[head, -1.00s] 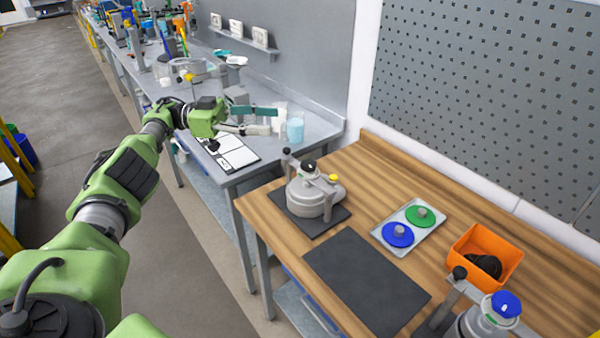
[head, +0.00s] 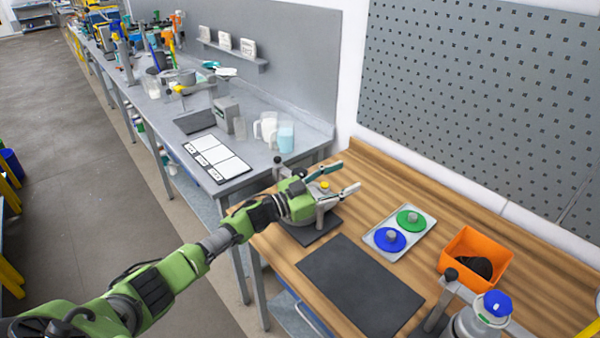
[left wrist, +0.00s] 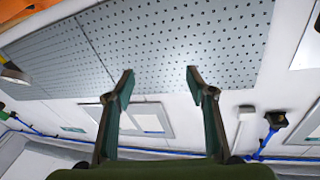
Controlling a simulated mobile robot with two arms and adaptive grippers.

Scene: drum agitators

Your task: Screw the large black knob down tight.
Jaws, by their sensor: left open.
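My left gripper (head: 347,178) is open and empty, reaching over the rear drum agitator (head: 297,236) on the wooden table. In the left wrist view its two fingers (left wrist: 160,75) stand apart with nothing between them. A small black knob (head: 277,160) and a yellow knob (head: 325,186) show beside the gripper on that agitator. The large black knob on its top is hidden behind my gripper. The front agitator (head: 478,322) at the lower right has a black knob (head: 450,274) and a blue knob (head: 497,303). My right gripper is not in view.
A tray (head: 372,238) holds a blue and a green disc. An orange bin (head: 468,246) with black parts stands to its right. A dark mat (head: 360,285) lies bare at the table's front. The grey bench (head: 235,170) holds cups and a box.

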